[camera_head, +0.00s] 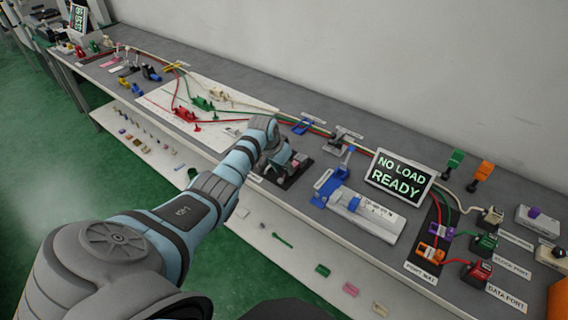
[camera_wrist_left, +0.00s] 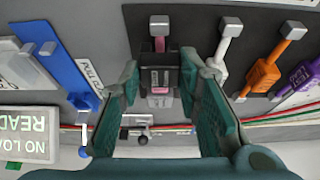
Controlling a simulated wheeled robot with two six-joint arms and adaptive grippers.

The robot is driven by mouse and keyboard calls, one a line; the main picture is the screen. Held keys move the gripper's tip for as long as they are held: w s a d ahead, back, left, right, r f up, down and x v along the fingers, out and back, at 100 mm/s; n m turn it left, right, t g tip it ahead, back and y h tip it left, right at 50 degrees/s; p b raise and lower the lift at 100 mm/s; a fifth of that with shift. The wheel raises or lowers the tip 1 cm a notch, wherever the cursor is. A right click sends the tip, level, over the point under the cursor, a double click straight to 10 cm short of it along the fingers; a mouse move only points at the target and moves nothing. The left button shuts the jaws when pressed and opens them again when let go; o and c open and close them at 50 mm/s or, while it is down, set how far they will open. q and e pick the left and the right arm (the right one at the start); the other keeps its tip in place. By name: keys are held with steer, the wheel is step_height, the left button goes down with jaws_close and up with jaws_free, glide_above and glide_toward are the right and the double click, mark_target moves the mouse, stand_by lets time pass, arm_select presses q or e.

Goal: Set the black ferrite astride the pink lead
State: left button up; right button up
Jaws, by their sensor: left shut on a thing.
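My left gripper (camera_head: 279,160) is over the dark mat in the middle of the bench in the head view. In the left wrist view, its two green fingers (camera_wrist_left: 160,72) stand on both sides of a small black block, which looks like the black ferrite (camera_wrist_left: 161,79), and they are shut on it. A pink piece, likely the pink lead (camera_wrist_left: 159,45), shows just beyond the block, below a grey square head. I cannot tell whether the block touches or straddles the pink piece. In the head view my gripper hides most of this spot. My right gripper is not in view.
A blue lever fixture (camera_head: 329,187) stands just right of my left gripper. Orange (camera_wrist_left: 264,72) and purple (camera_wrist_left: 304,75) pieces are beside the spot in the wrist view. Red and green cables run along the bench.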

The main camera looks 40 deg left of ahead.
arm_select(q)
steer(key=shift+f, duration=0.2)
steer(key=shift+f+b, duration=0.4)
steer(key=shift+f, duration=0.15)
steer(key=o, duration=1.7)
step_height(320, 180, up, 7)
steer(key=p, duration=0.7)
steer(key=shift+r+p, duration=0.15)
steer(key=shift+p, duration=0.2)
